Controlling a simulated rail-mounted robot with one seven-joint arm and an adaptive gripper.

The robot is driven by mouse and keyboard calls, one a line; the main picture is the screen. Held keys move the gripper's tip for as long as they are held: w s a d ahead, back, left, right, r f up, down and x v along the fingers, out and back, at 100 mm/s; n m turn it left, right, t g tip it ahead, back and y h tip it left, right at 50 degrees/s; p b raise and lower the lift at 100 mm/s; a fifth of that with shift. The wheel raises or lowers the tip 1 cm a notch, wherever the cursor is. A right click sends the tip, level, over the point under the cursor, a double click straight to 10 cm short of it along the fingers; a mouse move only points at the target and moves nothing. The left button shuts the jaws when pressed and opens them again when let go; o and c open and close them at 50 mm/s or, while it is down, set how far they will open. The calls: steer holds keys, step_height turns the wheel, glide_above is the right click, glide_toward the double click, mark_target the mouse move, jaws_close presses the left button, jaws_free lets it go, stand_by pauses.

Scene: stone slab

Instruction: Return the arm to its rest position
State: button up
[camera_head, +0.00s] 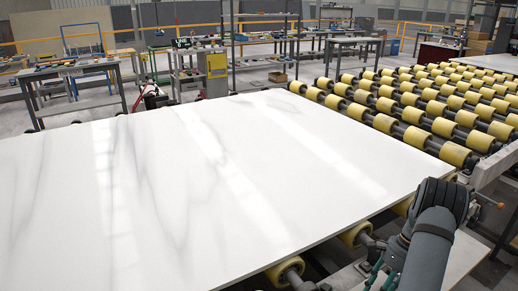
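A large white stone slab (190,190) with grey veins lies flat and fills most of the left and middle of the view. Its surface is bare and shiny. A dark grey jointed part of my arm shows at the lower right, beyond the slab's right edge and apart from its top surface. My gripper is not in view, so its state is hidden.
Yellow rollers (440,127) on dark shafts extend behind and under the slab's right side. A workbench (68,75) with tools stands at the back left, and a grey table (352,44) stands at the back. The space above the slab is clear.

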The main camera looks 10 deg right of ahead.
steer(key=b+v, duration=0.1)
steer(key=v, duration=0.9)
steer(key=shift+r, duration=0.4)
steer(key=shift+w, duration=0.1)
